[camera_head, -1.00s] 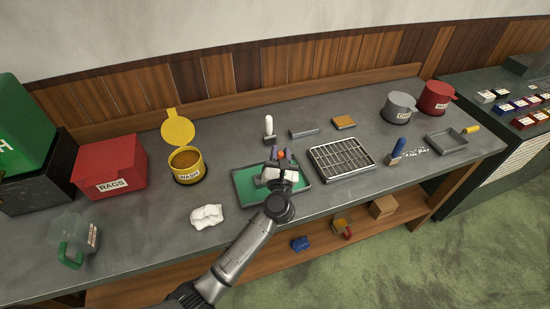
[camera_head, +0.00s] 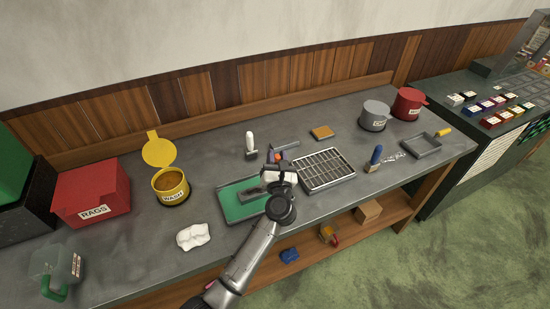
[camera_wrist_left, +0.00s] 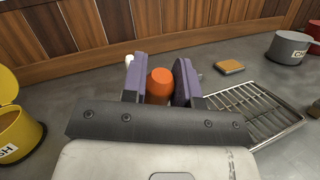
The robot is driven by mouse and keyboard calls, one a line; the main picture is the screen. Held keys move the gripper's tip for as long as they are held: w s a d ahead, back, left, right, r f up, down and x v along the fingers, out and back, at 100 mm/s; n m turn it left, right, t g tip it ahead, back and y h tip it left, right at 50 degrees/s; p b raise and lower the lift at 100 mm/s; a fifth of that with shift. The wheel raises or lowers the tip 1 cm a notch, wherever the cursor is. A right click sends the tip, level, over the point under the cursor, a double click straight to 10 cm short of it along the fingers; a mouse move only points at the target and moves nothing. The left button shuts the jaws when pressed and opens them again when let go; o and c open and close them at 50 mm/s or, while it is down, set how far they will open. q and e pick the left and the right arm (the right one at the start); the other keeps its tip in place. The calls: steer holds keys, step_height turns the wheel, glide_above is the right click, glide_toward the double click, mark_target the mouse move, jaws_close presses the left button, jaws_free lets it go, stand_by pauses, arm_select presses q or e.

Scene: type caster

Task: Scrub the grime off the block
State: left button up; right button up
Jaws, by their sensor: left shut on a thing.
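A dark grey piece (camera_head: 250,195), which may be the block, lies in the green-lined tray (camera_head: 229,207), partly hidden by my left arm. I cannot make out grime on it. My left gripper (camera_head: 276,158) is over the tray's far right side, its purple fingers shut on an orange-ended tool. In the left wrist view the rounded orange end (camera_wrist_left: 159,85) stands between the two fingers; its lower part is hidden by the gripper body. A white-handled tool (camera_head: 250,145) stands just behind the tray. My right gripper is not in view.
A wire rack (camera_head: 326,170) is right of the tray, with a blue-handled tool (camera_head: 375,158) beyond it. The open yellow WASH pot (camera_head: 170,187), a white cloth (camera_head: 193,236) and the red RAGS bin (camera_head: 92,193) are to the left.

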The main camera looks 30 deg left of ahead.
arm_select(q)
steer(key=shift+r+p, duration=1.1)
steer(key=shift+r, duration=0.55)
steer(key=shift+f+b, duration=0.5)
steer(key=shift+f, duration=0.1)
steer(key=shift+r, duration=0.15)
